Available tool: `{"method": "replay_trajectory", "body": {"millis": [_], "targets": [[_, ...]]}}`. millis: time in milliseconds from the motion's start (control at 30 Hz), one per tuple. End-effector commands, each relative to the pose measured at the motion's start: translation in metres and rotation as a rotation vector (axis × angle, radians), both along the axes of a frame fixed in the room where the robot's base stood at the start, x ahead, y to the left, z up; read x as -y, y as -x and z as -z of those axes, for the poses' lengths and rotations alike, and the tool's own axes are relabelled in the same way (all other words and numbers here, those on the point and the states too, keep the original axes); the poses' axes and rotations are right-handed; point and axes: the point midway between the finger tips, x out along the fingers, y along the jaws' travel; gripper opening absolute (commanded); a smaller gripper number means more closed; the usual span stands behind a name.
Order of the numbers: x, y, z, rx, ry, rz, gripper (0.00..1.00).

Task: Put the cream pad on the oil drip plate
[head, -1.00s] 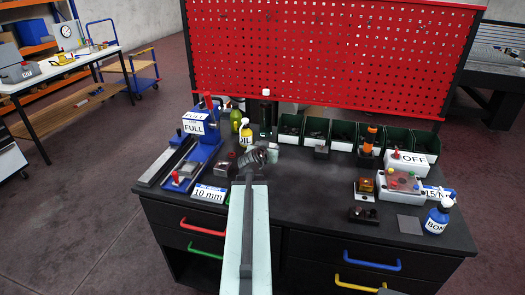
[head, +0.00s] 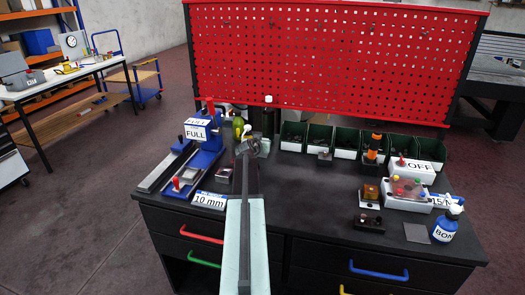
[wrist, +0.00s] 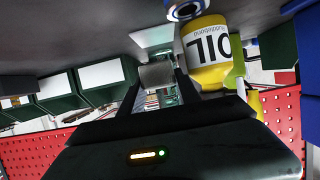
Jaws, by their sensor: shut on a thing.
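My gripper (head: 249,147) is over the back left of the bench, near the yellow oil bottle. In the wrist view my gripper (wrist: 158,72) is shut on a small block, which I take to be the cream pad (wrist: 157,76); it looks grey-beige in the shade. A pale flat piece (wrist: 152,37) shows just past the fingertips, beside the oil bottle (wrist: 208,62); it may be the oil drip plate, but I cannot tell for sure. Whether the pad touches it is unclear. In the head view my arm hides this spot.
A blue press-like fixture (head: 206,145) marked FULL stands to the left. Green bins (head: 345,138) line the back under the red pegboard (head: 330,65). A white box (head: 410,170) marked OFF and a blue bottle (head: 446,226) are at the right.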

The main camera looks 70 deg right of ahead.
Motion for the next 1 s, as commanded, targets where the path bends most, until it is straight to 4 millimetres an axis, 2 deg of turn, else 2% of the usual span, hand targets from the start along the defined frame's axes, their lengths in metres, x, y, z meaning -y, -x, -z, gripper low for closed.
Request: {"method": "replay_trajectory", "body": {"millis": [133,233,300,400,767,800,833,1000], "targets": [[0.002,-0.001,0.000,0.000,0.000,0.000,0.00],[0.012,-0.005,0.004,0.000,0.000,0.000,0.00],[0.009,-0.004,0.023,0.000,0.000,0.000,0.00],[0.009,-0.004,0.039,0.000,0.000,0.000,0.00],[0.008,-0.004,0.039,0.000,0.000,0.000,0.00],[0.008,-0.004,0.040,0.000,0.000,0.000,0.42],[0.008,-0.004,0.039,0.000,0.000,0.000,0.48],[0.008,-0.004,0.038,0.000,0.000,0.000,0.48]]}}
